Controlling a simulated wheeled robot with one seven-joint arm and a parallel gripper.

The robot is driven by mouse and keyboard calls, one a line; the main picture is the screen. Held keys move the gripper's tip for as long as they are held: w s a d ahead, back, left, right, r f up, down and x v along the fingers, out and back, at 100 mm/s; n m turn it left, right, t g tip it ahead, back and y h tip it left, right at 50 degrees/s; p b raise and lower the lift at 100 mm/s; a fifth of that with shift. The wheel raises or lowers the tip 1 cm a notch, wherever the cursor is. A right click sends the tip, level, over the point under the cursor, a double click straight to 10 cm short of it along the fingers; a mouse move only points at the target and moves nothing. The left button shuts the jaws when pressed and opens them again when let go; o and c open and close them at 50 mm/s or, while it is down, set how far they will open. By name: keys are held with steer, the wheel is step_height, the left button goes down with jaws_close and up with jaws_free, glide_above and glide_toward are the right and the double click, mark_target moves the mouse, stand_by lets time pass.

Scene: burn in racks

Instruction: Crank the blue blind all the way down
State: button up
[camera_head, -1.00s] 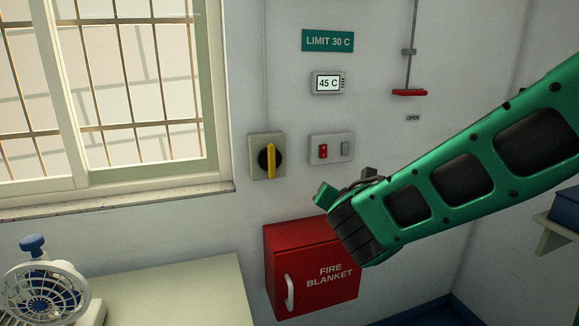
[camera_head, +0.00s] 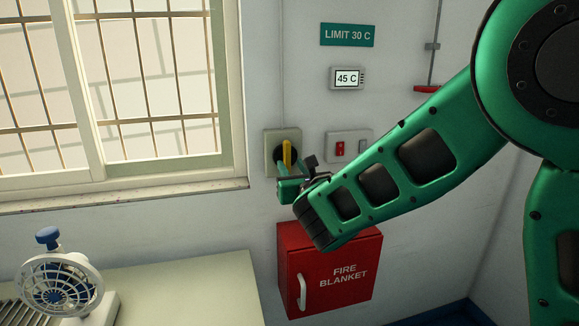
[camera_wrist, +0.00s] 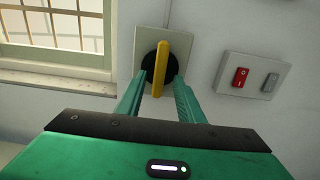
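No blue blind shows in these views. A rotary control with an upright yellow handle (camera_head: 287,153) on a black disc sits on a beige wall plate (camera_head: 269,153), right of the window. My gripper (camera_head: 293,177) is just in front of the lower part of this control. In the wrist view, the two green fingers of my gripper (camera_wrist: 160,88) are apart, one on each side of the yellow handle (camera_wrist: 159,66). Gaps show between fingers and handle, so the gripper looks open and empty. The fingertips partly overlap the black disc; contact cannot be told.
A barred window (camera_head: 150,90) is at left. A red and grey switch box (camera_head: 353,159), a display reading 45 C (camera_head: 347,78) and a "LIMIT 30 C" sign (camera_head: 347,35) are on the wall. Below are a red fire blanket box (camera_head: 333,290) and a fan (camera_head: 62,285) on a counter (camera_head: 190,290).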

mark_target(286, 157)
steer(key=shift+x, duration=1.45)
jaws_close()
steer(key=shift+m, duration=0.3)
